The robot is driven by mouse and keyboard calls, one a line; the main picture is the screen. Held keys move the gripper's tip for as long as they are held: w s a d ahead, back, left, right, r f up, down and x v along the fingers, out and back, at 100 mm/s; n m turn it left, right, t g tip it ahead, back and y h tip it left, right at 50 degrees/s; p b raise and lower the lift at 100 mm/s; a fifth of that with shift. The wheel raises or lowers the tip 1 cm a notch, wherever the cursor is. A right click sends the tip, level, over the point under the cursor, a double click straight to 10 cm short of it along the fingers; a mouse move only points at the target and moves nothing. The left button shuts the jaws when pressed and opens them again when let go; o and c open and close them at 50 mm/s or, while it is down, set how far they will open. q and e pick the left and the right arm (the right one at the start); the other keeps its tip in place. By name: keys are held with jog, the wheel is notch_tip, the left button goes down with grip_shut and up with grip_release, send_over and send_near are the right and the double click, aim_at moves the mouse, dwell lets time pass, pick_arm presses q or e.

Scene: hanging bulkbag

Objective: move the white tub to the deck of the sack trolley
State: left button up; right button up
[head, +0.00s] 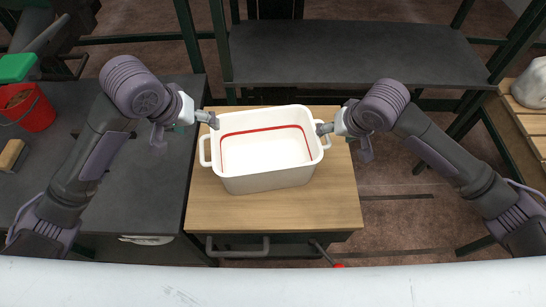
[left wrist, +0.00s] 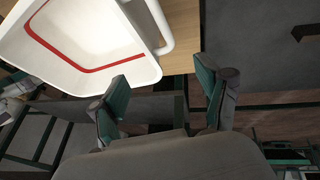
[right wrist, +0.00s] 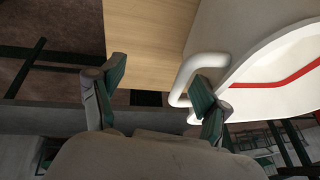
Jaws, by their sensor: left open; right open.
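The white tub (head: 268,178), open, empty and with a red line around its inside, stands on a wooden top (head: 315,215) in the head view. My left gripper (head: 186,124) is open beside the tub's left handle (head: 204,151); in the left wrist view a handle (left wrist: 160,28) lies beyond the parted fingers (left wrist: 160,92). My right gripper (head: 345,137) is open at the right handle (head: 325,135); in the right wrist view one finger overlaps the handle (right wrist: 186,78) and the other (right wrist: 116,75) is apart. I cannot tell which surface is the sack trolley's deck.
A dark grey deck (head: 350,55) in a green frame is bare behind the tub. A dark bench (head: 125,180) at left carries a red bucket (head: 32,112) and a brush-like block (head: 12,155). Wooden slats (head: 525,120) with a pale sack (head: 532,85) are at right.

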jog(key=shift+r, duration=0.1)
jog(key=v, duration=1.2)
jog(key=shift+s+a, duration=0.1)
